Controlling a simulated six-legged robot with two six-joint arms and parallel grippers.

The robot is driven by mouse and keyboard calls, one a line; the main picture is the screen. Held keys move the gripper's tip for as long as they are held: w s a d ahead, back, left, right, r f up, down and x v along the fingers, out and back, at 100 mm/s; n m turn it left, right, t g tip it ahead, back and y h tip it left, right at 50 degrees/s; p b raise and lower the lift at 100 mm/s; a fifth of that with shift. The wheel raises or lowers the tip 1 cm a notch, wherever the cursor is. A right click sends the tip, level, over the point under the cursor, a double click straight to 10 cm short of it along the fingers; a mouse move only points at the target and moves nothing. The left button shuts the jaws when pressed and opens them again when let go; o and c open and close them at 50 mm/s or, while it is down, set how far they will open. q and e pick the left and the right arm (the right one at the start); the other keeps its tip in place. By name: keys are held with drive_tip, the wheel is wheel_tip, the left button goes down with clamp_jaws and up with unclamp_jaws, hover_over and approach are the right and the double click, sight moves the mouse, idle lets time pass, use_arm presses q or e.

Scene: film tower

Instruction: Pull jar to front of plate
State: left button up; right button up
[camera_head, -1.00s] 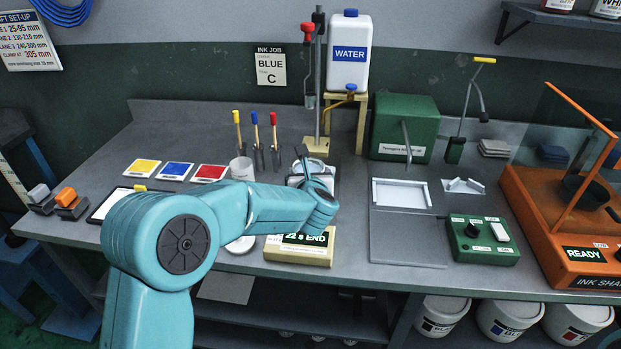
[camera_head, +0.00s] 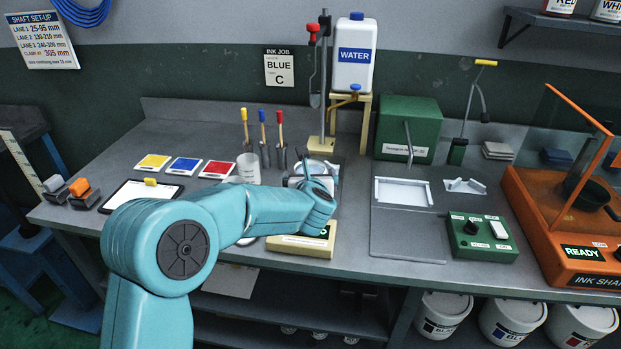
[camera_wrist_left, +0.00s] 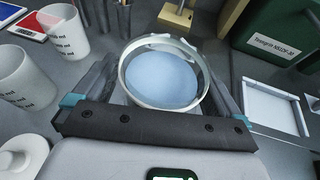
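The jar (camera_wrist_left: 163,78) is a round, pale open vessel with light blue contents, seen from above in the left wrist view. In the head view it (camera_head: 312,172) shows only partly behind the end of my arm. My left gripper (camera_wrist_left: 163,88) has one finger on each side of the jar, both close against its wall, and appears shut on it. The jar looks upright. I cannot make out clearly what plate it stands on. My right gripper is not in view.
A cup (camera_head: 248,168) and tool holders stand left of the jar. The water stand (camera_head: 365,120) and green box (camera_head: 408,130) are behind. A cream box with a green label (camera_head: 302,243) lies in front. A white tray (camera_head: 403,192) is right.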

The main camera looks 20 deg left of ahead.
use_arm(q)
drive_tip(key=b+v, duration=0.2)
drive_tip(key=v, duration=1.4)
drive_tip(key=shift+s+d+f, duration=0.1)
drive_tip(key=shift+s, duration=0.15)
